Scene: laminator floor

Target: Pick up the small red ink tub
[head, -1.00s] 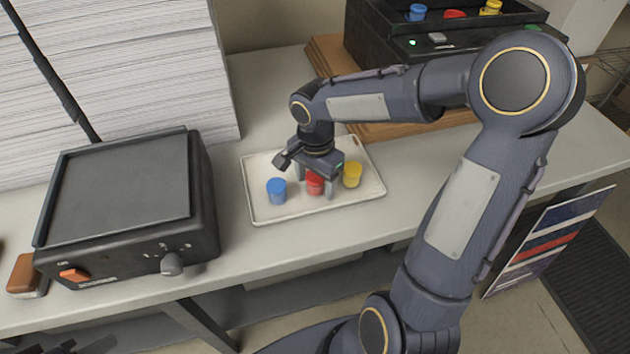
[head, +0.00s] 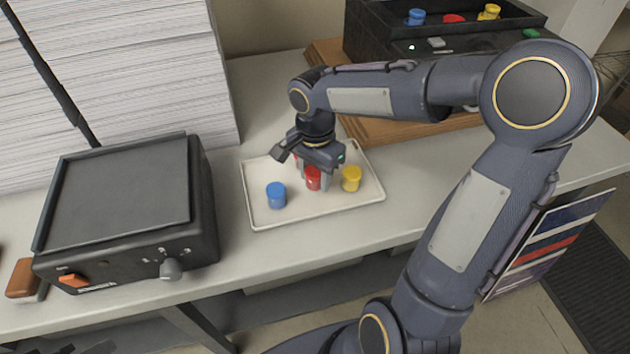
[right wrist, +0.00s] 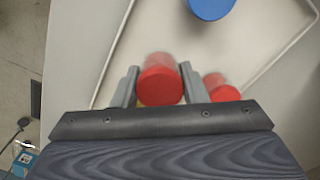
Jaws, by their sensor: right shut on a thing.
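My right gripper (head: 314,182) is shut on a red ink tub (head: 313,178) and holds it upright, a little above the tray (head: 335,208). In the right wrist view the held tub (right wrist: 160,82) sits between both fingers. A second red tub (right wrist: 222,88) is just outside the right-hand finger there. In the head view only a sliver of it (head: 296,161) shows behind the gripper. I cannot tell for sure which red tub is smaller. A dark shape at the bottom left edge is too cut off to identify; my left gripper is not clearly seen.
A blue tub (head: 276,195) and a yellow tub (head: 351,178) stand on the tray either side. A dark machine (head: 125,215) is to the left, tall paper stacks (head: 110,80) behind it. A black unit (head: 445,45) with coloured tubs is at the back right.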

